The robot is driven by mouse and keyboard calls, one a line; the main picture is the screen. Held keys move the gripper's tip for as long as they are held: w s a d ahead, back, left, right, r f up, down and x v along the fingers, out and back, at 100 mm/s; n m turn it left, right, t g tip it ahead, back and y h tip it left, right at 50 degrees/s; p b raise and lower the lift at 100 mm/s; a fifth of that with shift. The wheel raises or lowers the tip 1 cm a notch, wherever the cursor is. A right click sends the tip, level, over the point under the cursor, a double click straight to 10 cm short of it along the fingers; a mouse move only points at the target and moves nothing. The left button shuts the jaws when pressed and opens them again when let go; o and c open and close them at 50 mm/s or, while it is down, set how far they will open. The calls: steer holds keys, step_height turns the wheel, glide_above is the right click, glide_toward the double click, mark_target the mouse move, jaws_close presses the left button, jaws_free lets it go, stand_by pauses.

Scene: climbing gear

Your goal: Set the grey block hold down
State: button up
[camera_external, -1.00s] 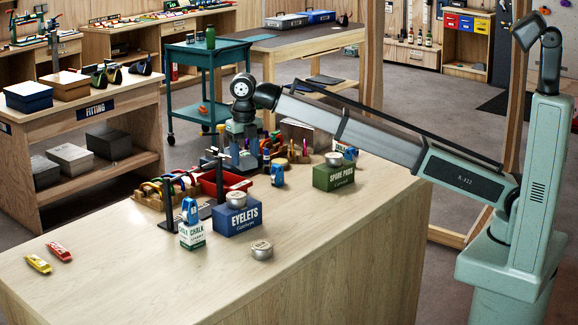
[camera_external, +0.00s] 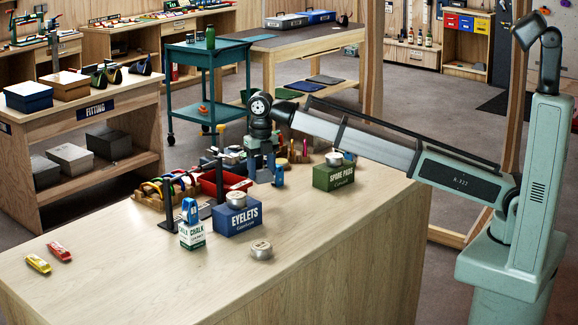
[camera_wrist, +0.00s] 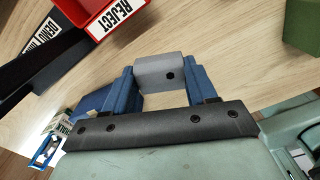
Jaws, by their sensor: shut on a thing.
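The grey block hold (camera_wrist: 165,73), a small block with a dark hole, sits between the blue fingers of my gripper (camera_wrist: 163,88) in the wrist view. My gripper is shut on it, over the pale wooden bench top (camera_wrist: 215,35). Whether the block touches the wood or hangs just above it I cannot tell. In the external view my gripper (camera_external: 262,172) points down near the back of the bench (camera_external: 140,270), right of the red bin (camera_external: 228,182). The block is not clear to see there.
The red bin, labelled REJECT in the wrist view (camera_wrist: 118,18), is close by. The blue EYELETS box (camera_external: 237,222) stands in front and the green SPARE PADS box (camera_external: 333,177) to the right. Small tools stand behind my gripper.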

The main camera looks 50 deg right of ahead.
mark_target(261, 171)
steer(key=shift+f, duration=3.8)
steer(key=shift+f, duration=0.1)
steer(key=o, duration=1.1)
steer(key=shift+c, duration=0.2)
step_height(261, 171, up, 12)
steer(key=shift+r, duration=0.15)
